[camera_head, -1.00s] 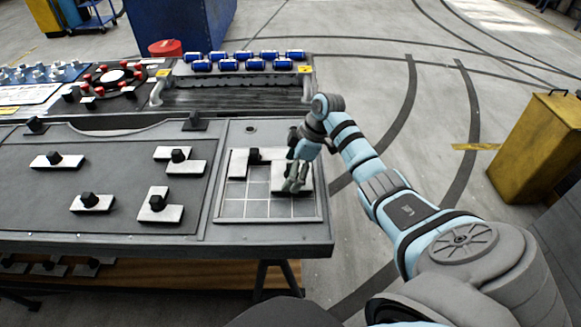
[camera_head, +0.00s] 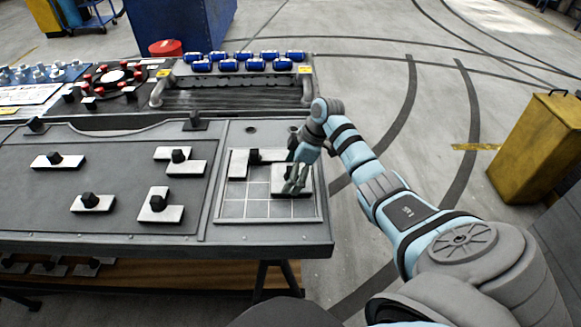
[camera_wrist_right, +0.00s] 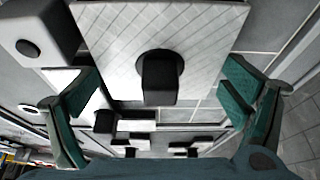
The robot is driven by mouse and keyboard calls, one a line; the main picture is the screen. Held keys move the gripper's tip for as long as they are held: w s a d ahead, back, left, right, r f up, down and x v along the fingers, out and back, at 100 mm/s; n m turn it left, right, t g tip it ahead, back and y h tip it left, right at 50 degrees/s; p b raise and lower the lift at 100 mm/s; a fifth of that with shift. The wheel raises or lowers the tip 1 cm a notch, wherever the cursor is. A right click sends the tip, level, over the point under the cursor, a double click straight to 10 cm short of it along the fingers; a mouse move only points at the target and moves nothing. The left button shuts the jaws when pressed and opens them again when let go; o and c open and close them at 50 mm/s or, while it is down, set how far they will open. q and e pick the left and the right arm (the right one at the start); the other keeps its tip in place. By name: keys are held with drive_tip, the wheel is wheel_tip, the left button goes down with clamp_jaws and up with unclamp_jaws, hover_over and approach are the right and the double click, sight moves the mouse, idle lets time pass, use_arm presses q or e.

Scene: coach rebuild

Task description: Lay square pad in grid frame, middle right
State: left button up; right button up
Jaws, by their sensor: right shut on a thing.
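The square pad (camera_head: 306,178) is a pale square plate with a black knob (camera_wrist_right: 160,75). It lies over the middle right of the grid frame (camera_head: 230,207), level or nearly so; whether it touches the frame floor cannot be told. My right gripper (camera_head: 293,183) is at the pad from above and shut on it. In the right wrist view its green fingers (camera_wrist_right: 165,95) stand on either side of the pad and knob. In the head view the hand hides part of the pad and its knob. My left gripper is not in view.
A pale piece with a black knob (camera_head: 254,156) sits in the frame's upper left. More knobbed pieces (camera_head: 160,204) lie on the dark panel to the left.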

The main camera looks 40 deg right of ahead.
drive_tip(key=shift+f, duration=0.1)
idle(0.3)
drive_tip(key=o, duration=0.9)
drive_tip(key=shift+r+p, duration=1.05)
drive_tip(key=shift+p, duration=0.25)
wheel_tip(320, 180, up, 6)
drive_tip(key=p, duration=0.7)
drive_tip(key=shift+r, duration=0.1)
